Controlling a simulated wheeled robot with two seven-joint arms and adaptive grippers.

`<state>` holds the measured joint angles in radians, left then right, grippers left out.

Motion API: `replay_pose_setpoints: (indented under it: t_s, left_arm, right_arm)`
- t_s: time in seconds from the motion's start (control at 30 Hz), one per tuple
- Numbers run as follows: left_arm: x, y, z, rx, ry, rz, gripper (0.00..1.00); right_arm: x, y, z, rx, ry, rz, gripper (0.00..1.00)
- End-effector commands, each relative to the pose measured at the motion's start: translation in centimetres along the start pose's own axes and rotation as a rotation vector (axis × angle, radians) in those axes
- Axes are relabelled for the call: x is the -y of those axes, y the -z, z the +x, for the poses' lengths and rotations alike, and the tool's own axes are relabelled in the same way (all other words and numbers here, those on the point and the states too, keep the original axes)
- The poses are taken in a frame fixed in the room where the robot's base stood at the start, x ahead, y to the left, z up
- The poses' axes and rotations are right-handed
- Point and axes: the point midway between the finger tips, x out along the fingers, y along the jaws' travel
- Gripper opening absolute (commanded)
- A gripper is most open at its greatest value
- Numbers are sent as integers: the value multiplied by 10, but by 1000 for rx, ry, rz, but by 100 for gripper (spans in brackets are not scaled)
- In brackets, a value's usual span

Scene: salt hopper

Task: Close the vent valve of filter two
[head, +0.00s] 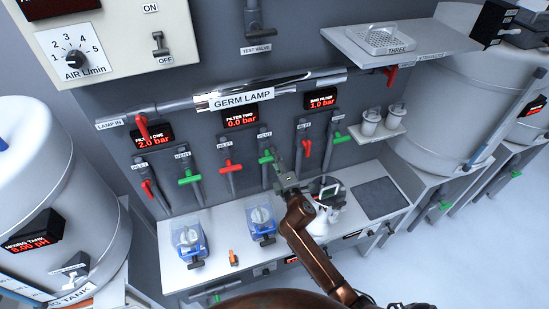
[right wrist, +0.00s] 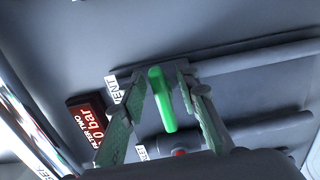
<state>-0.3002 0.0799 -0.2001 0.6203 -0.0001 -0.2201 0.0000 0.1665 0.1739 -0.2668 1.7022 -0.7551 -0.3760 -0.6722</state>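The filter two display (head: 240,118) reads 0.0 bar. Below it are a red-handled inlet valve (head: 231,167) and the green-handled vent valve (head: 266,157). In the right wrist view, the green vent handle (right wrist: 162,100) lies across the line of its grey pipe. My right gripper (head: 280,172) is at this valve, just below the handle in the head view. In the right wrist view, my right gripper (right wrist: 161,78) is open, with its fingers on either side of the handle. Gaps seem to show beside the handle; contact is unclear. My left gripper is out of view.
Filter one's green vent handle (head: 189,178) is to the left. The bag filter's red handle (head: 307,149) and green handle (head: 341,138) are close on the right. Blue-based devices and flasks (head: 322,215) stand on the white counter (head: 215,272) below.

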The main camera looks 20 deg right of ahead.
Motion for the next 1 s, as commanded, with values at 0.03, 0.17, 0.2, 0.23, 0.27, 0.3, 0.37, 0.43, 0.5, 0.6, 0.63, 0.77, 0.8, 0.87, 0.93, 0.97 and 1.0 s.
replay_pose_setpoints:
  t_s: [0.03, 0.17, 0.2, 0.23, 0.27, 0.3, 0.37, 0.43, 0.5, 0.6, 0.63, 0.77, 0.8, 0.87, 0.93, 0.97, 1.0]
  left_arm:
    - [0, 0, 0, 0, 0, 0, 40]
    - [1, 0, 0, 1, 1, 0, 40]
    - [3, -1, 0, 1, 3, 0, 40]
    - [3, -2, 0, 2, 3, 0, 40]
    - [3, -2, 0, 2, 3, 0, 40]
    - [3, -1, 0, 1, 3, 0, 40]
    - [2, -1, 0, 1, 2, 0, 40]
    - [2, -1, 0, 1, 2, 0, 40]
    - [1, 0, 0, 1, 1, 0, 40]
    - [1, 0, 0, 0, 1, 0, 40]
    - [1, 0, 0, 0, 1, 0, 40]
    - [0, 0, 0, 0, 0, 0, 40]
    - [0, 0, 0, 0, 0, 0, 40]
    - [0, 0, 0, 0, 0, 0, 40]
    - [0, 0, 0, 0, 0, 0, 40]
    - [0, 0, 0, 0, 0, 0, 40]
    - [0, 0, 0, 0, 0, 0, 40]
  right_arm:
    - [0, 0, 0, 0, 0, 0, 29]
    - [0, 0, 0, -1, -1, 0, 29]
    - [0, 0, 0, -1, -1, 0, 29]
    - [0, 0, -1, -1, -1, 0, 29]
    - [0, 0, -3, -1, -1, 0, 29]
    - [0, 0, -6, -1, -1, -1, 29]
    - [1, 0, -13, 0, 1, -1, 29]
    - [1, 0, -24, 0, 0, -1, 29]
    - [1, 0, -38, 0, 1, 0, 29]
    - [1, 0, -60, 0, 2, 1, 29]
    - [1, 0, -67, 0, 2, 1, 29]
    - [1, 0, -92, 0, 1, 0, 29]
    - [1, 0, -98, 0, 2, 0, 29]
    - [1, 0, -106, 0, 2, 1, 29]
    - [1, 0, -113, 0, 1, 0, 29]
    - [0, 0, -115, 0, 1, 0, 29]
    - [0, 0, -117, 0, 0, 0, 29]
